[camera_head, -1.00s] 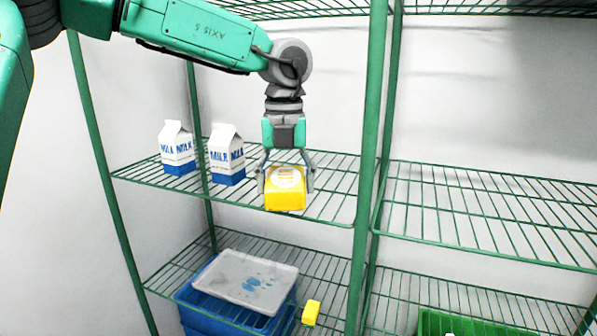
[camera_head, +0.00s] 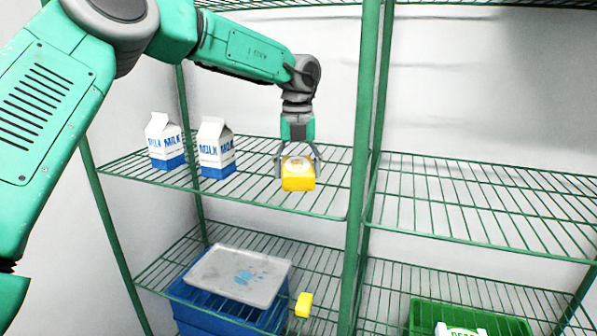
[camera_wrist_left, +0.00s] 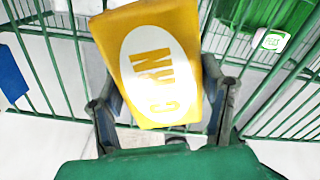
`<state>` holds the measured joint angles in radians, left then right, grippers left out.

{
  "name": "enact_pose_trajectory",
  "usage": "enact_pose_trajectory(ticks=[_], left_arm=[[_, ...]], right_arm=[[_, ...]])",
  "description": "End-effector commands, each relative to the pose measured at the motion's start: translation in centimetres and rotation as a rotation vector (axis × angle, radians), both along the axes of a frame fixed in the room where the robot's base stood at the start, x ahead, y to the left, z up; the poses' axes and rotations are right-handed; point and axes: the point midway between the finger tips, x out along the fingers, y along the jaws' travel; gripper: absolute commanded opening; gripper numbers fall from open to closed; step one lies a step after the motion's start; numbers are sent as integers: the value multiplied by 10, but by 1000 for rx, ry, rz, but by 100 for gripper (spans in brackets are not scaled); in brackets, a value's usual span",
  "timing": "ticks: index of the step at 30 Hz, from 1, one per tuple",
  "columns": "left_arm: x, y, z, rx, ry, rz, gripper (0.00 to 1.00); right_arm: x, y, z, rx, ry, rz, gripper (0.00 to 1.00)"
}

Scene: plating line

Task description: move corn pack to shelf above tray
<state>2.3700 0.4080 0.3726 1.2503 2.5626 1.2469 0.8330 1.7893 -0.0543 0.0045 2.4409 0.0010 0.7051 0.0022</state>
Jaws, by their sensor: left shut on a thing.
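The yellow corn pack (camera_head: 299,181) is held in my left gripper (camera_head: 298,160), whose fingers are shut on its two sides. The pack is at the middle wire shelf (camera_head: 260,192), right of the milk cartons; whether it touches the wires I cannot tell. In the left wrist view the corn pack (camera_wrist_left: 160,65) fills the space between the fingers of my left gripper (camera_wrist_left: 168,115), its white oval label facing the camera. The grey tray (camera_head: 238,275) lies on a blue crate on the shelf below. My right gripper is not in view.
Two milk cartons (camera_head: 165,142) (camera_head: 216,148) stand on the middle shelf to the left. A small yellow pack (camera_head: 304,304) is beside the blue crate (camera_head: 190,300). A green crate (camera_head: 425,315) is at lower right. A green post (camera_head: 361,150) stands right of the gripper. The right middle shelf is clear.

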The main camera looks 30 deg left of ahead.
Motion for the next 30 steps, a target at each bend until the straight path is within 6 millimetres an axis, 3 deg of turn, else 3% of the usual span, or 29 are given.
enact_pose_trajectory(ticks=[4,5,6,7,17,30], left_arm=[[0,-1,1,1,-1,0,18],[0,-1,0,2,1,0,68],[0,-1,0,2,1,0,82],[0,-2,1,2,1,0,85],[0,-1,7,1,-2,0,85],[0,-1,71,1,-1,1,85]], right_arm=[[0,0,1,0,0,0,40],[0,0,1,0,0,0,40],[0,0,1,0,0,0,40],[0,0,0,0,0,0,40],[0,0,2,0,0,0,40],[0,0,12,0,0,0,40]])
